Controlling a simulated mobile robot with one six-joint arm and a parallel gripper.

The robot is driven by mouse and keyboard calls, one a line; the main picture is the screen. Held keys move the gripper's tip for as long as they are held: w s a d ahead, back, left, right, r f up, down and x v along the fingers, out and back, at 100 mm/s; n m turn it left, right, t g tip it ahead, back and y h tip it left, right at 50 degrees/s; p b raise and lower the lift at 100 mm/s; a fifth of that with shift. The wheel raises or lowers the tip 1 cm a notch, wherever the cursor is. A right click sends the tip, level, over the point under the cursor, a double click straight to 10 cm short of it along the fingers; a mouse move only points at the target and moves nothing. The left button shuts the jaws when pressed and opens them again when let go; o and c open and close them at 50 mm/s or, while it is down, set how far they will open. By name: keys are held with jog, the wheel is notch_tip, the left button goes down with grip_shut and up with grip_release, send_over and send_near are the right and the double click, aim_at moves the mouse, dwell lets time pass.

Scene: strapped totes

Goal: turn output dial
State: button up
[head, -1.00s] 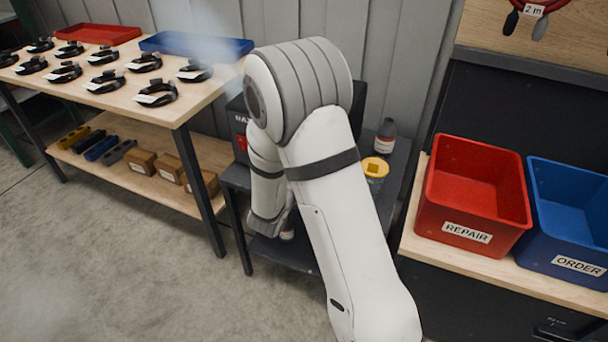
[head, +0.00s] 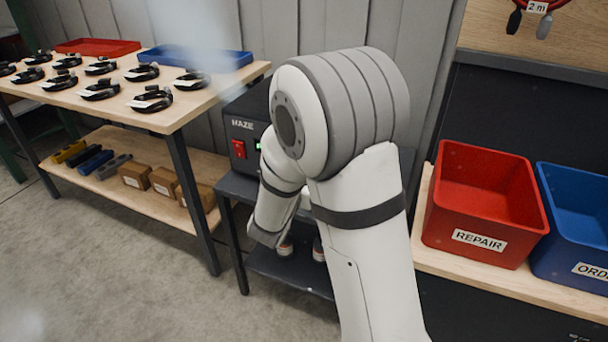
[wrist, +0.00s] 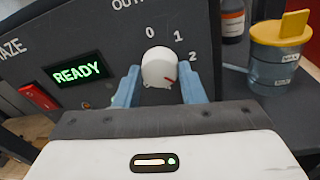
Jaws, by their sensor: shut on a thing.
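The output dial (wrist: 159,68) is a white round knob on the dark front panel of the HAZE machine (head: 243,122). The numbers 0, 1 and 2 curve around its upper right. A red mark shows low on the knob's right side; I cannot tell exactly which number it points at. My gripper (wrist: 160,85) has its two blue fingers on either side of the dial, shut on it. The panel's display (wrist: 78,71) reads READY in green, beside a red switch (wrist: 39,97). In the head view my arm hides the dial and gripper.
A tub with a yellow lid (wrist: 281,42) and a dark bottle (wrist: 232,20) stand right of the machine. A red REPAIR bin (head: 478,240) and a blue ORDER bin (head: 575,250) are at right. A table (head: 185,112) with several coiled cables stands at left.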

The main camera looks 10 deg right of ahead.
jog(key=shift+d, duration=0.1)
jog(key=o, duration=1)
jog(key=p+v, duration=0.1)
jog(key=v, duration=0.6)
jog(key=shift+s+a, duration=0.25)
jog(key=shift+s, duration=0.1)
jog(key=s+d+r+m+g+h+p, duration=0.1)
jog(key=s+d+r+m+g+p, duration=1.2)
jog(key=s+m, duration=0.25)
jog(key=s+a+r+m+y+p, duration=0.2)
jog(key=a+r+m+y+p, duration=0.2)
jog(key=r+m+y+p, duration=0.1)
jog(key=s+a+r+m+t+y+p, duration=0.1)
jog(key=s+a+r+m+y+p, duration=0.2)
jog(key=r+m+p, duration=0.3)
notch_tip(320, 180, up, 3)
jog(key=shift+s+a+r+m+y+p, duration=0.15)
jog(key=shift+s+a+m+y+p, duration=0.25)
jog(key=shift+a+y, duration=0.45)
